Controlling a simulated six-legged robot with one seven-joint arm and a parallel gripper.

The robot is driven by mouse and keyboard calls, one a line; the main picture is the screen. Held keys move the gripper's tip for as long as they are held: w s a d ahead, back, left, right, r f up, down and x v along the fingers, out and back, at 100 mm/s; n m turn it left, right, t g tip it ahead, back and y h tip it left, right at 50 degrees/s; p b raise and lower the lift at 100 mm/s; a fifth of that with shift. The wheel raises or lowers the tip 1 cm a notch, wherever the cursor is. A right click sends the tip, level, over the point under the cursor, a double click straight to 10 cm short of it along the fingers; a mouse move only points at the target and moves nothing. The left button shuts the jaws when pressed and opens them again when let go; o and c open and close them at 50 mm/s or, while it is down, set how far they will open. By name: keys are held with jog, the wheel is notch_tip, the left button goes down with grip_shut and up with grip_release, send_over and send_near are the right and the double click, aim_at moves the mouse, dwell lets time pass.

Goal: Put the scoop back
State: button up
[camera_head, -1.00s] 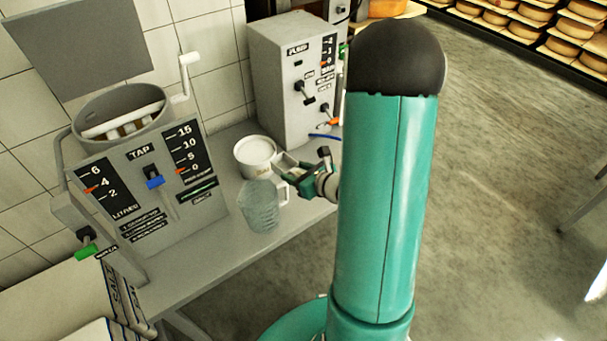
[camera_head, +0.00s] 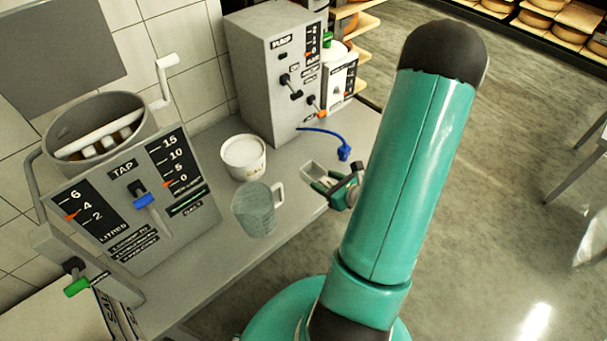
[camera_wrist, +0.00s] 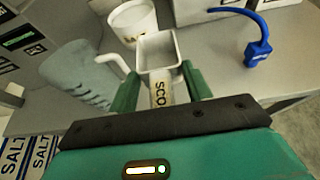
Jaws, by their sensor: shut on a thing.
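A small pale metal scoop is in my gripper. In the wrist view its square bowl (camera_wrist: 158,52) points away from me and its handle, lettered "SCO", lies between the two green fingers. My gripper (camera_wrist: 158,88) is shut on that handle. In the head view the scoop (camera_head: 316,172) shows beyond my gripper (camera_head: 338,187), over the right part of the grey bench and to the right of the jug. Whether the scoop touches the bench cannot be told.
A clear jug (camera_head: 255,212) and a white tub (camera_head: 243,158) stand on the bench (camera_head: 215,262), left of the scoop. A blue hose (camera_head: 335,143) lies behind it. The tap machine (camera_head: 150,205) is at left, the pump box (camera_head: 272,75) at the back.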

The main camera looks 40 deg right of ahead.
aim_at(318, 173)
jog(key=w+f, duration=0.1)
jog(key=w, duration=0.1)
jog(key=w+d+f, duration=0.1)
jog(key=w, duration=0.1)
jog(key=w+d+f, duration=0.1)
jog(key=w+f, duration=0.1)
jog(key=w, duration=0.1)
jog(key=shift+w+d, duration=0.1)
jog(key=shift+d, duration=0.05)
jog(key=w+f, duration=0.1)
jog(key=f, duration=0.1)
jog(key=w+d+f, duration=0.1)
jog(key=w+f, duration=0.1)
jog(key=shift+w+d+f, duration=0.15)
jog(key=shift+w+f, duration=0.1)
jog(key=shift+w+d+f, duration=0.1)
jog(key=shift+w+f, duration=0.15)
jog(key=shift+f, duration=1.6)
jog(key=o, duration=1)
jog(key=shift+f, duration=0.15)
jog(key=shift+c, duration=0.2)
